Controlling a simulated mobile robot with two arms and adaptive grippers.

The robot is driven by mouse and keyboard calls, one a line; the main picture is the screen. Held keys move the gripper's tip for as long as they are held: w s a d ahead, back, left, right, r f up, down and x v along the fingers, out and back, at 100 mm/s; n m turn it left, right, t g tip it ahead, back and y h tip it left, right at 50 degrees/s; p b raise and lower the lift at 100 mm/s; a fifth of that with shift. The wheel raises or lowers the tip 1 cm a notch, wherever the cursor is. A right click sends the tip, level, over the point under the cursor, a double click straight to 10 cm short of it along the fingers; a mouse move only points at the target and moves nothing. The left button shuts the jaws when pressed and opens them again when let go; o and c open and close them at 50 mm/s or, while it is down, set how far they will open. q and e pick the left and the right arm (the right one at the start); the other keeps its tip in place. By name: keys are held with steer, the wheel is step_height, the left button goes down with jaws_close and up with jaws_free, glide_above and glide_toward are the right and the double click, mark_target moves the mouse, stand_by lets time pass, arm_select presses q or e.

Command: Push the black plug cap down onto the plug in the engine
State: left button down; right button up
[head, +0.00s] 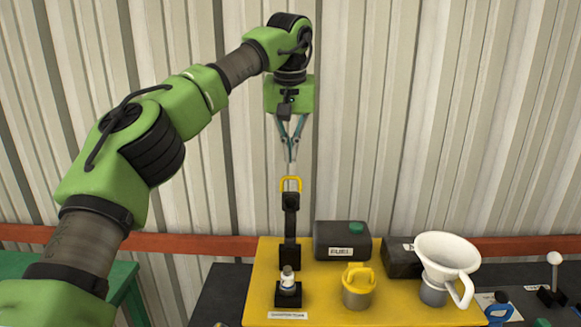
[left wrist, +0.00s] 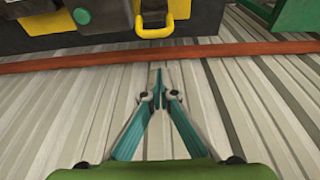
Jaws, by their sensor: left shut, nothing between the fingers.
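A black upright piece (head: 290,215) with a yellow loop (head: 291,184) on its top end stands at the back left of the yellow board; it looks like the plug cap on its arm. The loop also shows in the left wrist view (left wrist: 155,27). In front of it a white plug (head: 288,281) with a metal tip stands bare in a black block. My left gripper (head: 291,158) is shut and empty, pointing down just above or behind the loop; touching cannot be told. In the left wrist view its fingertips (left wrist: 158,73) meet clear of the loop. My right gripper is out of view.
On the yellow board (head: 400,317) are a black fuel can (head: 341,241), a yellow knobbed cap (head: 358,286) and a white funnel (head: 447,262). A corrugated wall with a red rail (head: 200,240) is close behind. A green table (head: 122,277) stands left.

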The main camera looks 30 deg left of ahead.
arm_select(q)
steer(key=s+f, duration=0.1)
steer(key=s+d+f, duration=0.1)
steer(key=shift+s+d+f, duration=0.1)
steer(key=shift+s+d, duration=0.15)
steer(key=shift+s, duration=0.1)
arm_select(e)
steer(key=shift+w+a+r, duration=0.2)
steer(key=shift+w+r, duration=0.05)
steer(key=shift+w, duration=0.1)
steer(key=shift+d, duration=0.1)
